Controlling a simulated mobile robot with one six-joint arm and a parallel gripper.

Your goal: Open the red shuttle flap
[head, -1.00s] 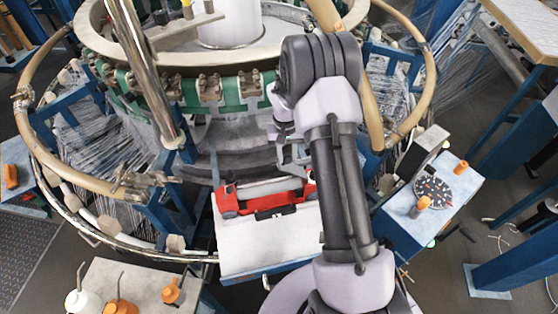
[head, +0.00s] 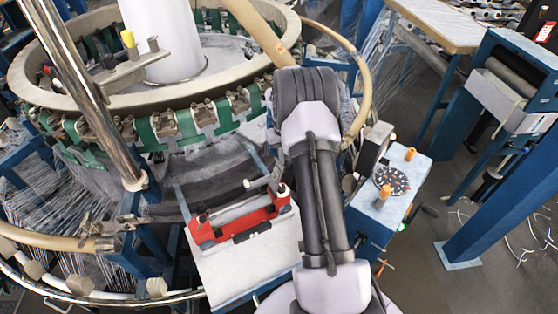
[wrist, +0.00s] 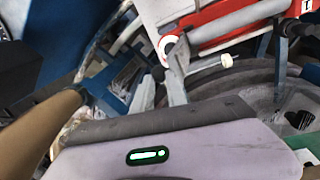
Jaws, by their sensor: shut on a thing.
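The red shuttle (head: 240,221) lies on a pale grey stand in front of the round loom in the head view. A silver roll lies lengthwise in it. A short grey bar with a pale knob, seemingly the flap (head: 256,183), sticks out above its far right end. My gripper (head: 276,180) is at that end, shut on this bar, partly hidden behind my wrist. In the wrist view the shuttle (wrist: 235,14) is at the top. The pale-knobbed bar (wrist: 208,65) crosses a narrow grey finger. The exact contact is hard to see.
The pale stand top (head: 245,265) has bare room in front of the shuttle. A blue box with orange knobs and a dial (head: 390,182) stands right of my arm. A steel post (head: 85,90) and the loom's green-banded ring (head: 170,128) are close behind and left.

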